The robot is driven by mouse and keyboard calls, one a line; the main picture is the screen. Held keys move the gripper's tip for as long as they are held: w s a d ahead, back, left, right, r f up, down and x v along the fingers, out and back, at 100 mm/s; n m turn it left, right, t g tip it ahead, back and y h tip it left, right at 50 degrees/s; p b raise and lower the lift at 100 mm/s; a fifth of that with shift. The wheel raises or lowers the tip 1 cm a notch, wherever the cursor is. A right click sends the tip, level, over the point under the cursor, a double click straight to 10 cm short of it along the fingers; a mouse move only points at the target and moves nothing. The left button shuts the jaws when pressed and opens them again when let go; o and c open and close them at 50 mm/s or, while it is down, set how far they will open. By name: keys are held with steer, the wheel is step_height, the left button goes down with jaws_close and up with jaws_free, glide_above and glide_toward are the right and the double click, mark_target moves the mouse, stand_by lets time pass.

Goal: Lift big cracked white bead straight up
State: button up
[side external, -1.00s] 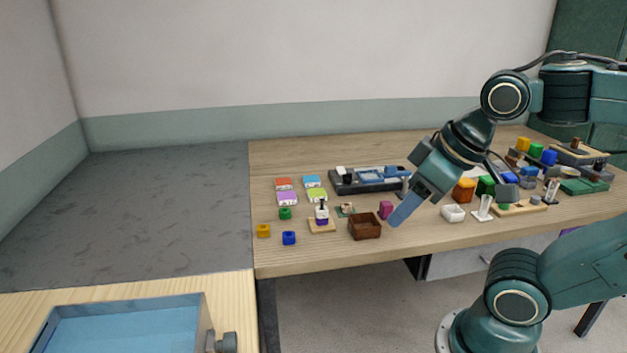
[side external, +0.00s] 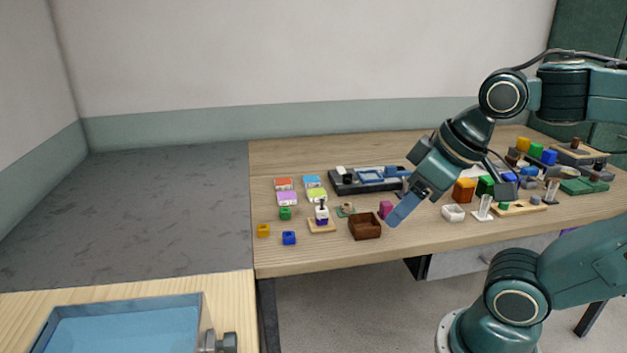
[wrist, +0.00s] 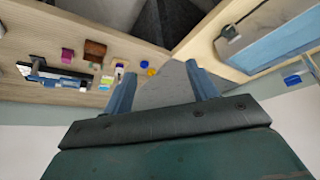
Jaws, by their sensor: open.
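A white bead (side external: 321,212) sits above a purple bead (side external: 322,221) on a thin dark peg, which stands upright on a small wooden base (side external: 320,229). The picture is too small to show any crack. The stand also shows small in the wrist view, where a purple bead (wrist: 119,66) can be made out beside the left finger. My gripper (side external: 405,208) hangs tilted above the table, to the right of the stand and apart from it. In the wrist view its two blue fingers are spread with nothing between them (wrist: 160,85).
A brown wooden box (side external: 365,226) stands between the stand and my gripper, with a magenta block (side external: 386,209) behind it. Green (side external: 285,213), blue (side external: 289,238) and yellow (side external: 263,230) beads lie left of the stand. Coloured tiles (side external: 287,199) lie behind.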

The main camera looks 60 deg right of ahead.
steer(key=w, duration=0.1)
steer(key=n+g+y, duration=0.2)
steer(key=n+y, duration=0.1)
steer(key=n, duration=0.6)
glide_above(324, 206)
steer(key=s, duration=0.2)
step_height(324, 206, down, 18)
steer(key=shift+d+r, duration=0.15)
steer(key=shift+r, duration=0.1)
steer(key=shift+f, duration=0.1)
steer(key=shift+x, duration=2.55)
steer(key=shift+s, duration=0.1)
